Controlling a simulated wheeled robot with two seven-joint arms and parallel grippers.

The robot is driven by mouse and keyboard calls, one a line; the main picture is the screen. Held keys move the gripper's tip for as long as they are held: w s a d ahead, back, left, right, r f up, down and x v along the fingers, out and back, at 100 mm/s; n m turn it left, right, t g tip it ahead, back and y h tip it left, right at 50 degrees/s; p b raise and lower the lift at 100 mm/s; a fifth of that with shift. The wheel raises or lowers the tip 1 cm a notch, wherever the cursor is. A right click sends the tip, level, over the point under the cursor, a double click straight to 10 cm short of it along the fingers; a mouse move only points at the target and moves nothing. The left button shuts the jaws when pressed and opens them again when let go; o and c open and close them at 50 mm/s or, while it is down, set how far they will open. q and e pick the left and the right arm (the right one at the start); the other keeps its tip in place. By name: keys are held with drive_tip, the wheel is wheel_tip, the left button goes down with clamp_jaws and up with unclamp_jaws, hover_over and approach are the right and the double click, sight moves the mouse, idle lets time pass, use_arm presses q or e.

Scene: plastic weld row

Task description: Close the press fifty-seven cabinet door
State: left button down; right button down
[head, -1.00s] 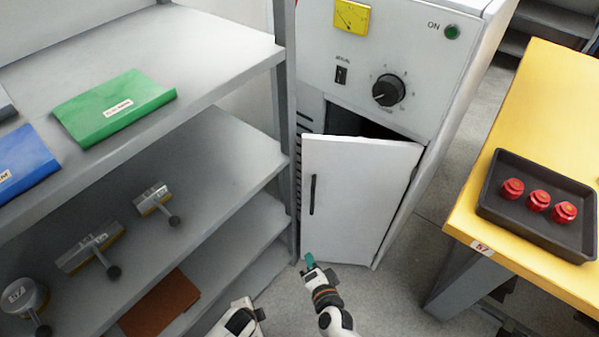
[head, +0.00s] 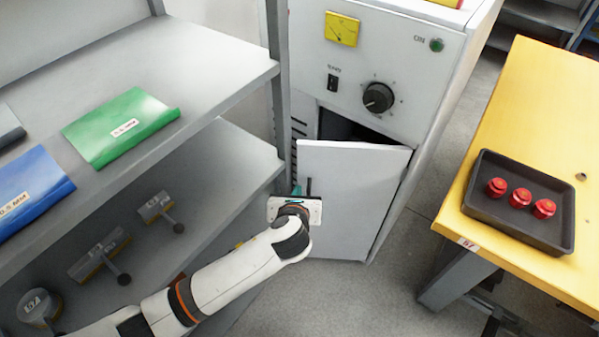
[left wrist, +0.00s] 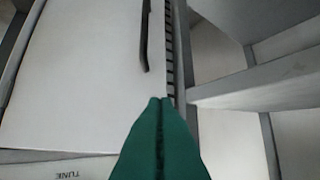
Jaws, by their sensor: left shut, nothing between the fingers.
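The white press cabinet door (head: 350,205) stands ajar in the head view, with a dark gap (head: 345,127) above its top edge. Its dark bar handle (head: 309,186) is near its left edge and also shows in the left wrist view (left wrist: 144,35). My left gripper (head: 297,190) is shut and empty, in front of the door's left edge by the handle. In the left wrist view its green fingertips (left wrist: 160,101) are together, below the handle in the picture. I cannot tell whether they touch the door. My wrist hides the door's lower left. My right gripper is out of view.
On the right, a yellow table (head: 535,95) holds a black tray (head: 480,203) with red knobs. Floor between is clear.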

sight(301, 167)
use_arm(q)
drive_tip(key=shift+w+r+b+x, duration=0.15)
drive_tip(key=shift+r+b+x, duration=0.1)
drive_tip(key=shift+x, duration=1.25)
drive_tip(key=shift+w+r+b+x, duration=0.2)
drive_tip(key=shift+r+x, duration=0.1)
drive_tip(key=shift+x, duration=1.25)
drive_tip(key=shift+w+r+b+x, duration=0.1)
drive_tip(key=shift+r+b+x, duration=0.15)
drive_tip(key=shift+x, duration=1.25)
